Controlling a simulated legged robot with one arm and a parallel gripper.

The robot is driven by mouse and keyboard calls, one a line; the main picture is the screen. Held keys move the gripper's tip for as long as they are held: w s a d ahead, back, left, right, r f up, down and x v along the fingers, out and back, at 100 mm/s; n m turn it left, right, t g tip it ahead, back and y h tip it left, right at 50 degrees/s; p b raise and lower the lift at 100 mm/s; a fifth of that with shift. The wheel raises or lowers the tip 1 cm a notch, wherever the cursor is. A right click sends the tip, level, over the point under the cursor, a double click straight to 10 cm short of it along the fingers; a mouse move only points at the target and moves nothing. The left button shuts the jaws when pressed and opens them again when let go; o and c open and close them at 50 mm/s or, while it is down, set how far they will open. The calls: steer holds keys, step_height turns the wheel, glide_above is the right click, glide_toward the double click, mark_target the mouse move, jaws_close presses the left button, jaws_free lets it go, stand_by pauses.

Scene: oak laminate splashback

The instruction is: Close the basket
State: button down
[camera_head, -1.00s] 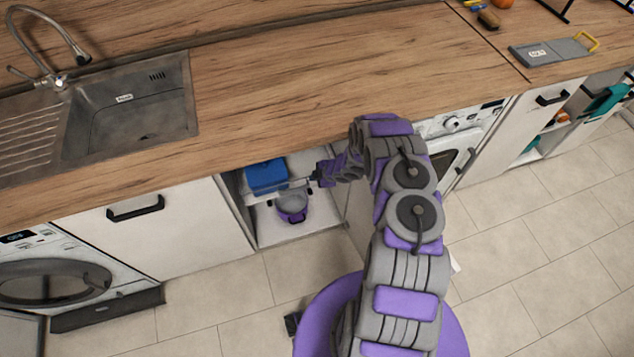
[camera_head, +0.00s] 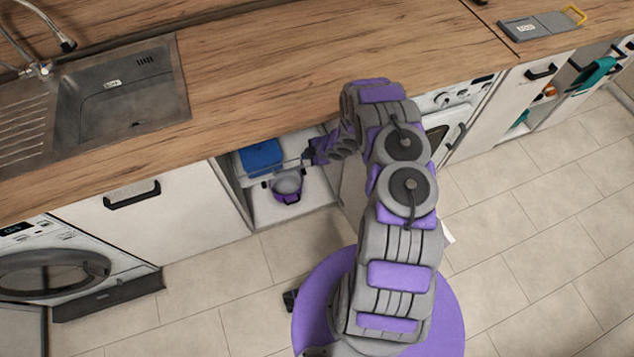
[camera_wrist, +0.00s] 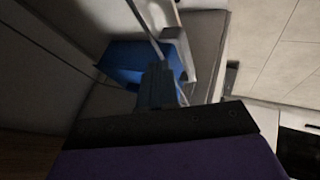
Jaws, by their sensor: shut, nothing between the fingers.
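The basket appears to be a pull-out shelf with a thin grey front rail (camera_head: 284,171), inside an open cabinet below the counter. A blue box (camera_head: 262,157) sits at its left side; it also shows in the wrist view (camera_wrist: 135,60). My gripper (camera_head: 308,154) is at the right part of the rail, beside the blue box. In the wrist view, its dark fingers (camera_wrist: 160,80) are together, with nothing between them, close to a thin pale rail (camera_wrist: 146,30). I cannot tell whether they touch it. My arm hides the basket's right end.
A grey and purple pot (camera_head: 287,186) stands on the cabinet floor (camera_head: 290,212) below the rail. The wooden countertop (camera_head: 270,75) overhangs the opening. A closed white front (camera_head: 150,210) is to the left.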

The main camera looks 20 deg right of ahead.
steer(key=s+p, duration=0.1)
steer(key=s, duration=1.3)
steer(key=shift+s+a+r+p, duration=0.2)
steer(key=shift+a+r+p, duration=0.1)
steer(key=shift+a+r, duration=0.15)
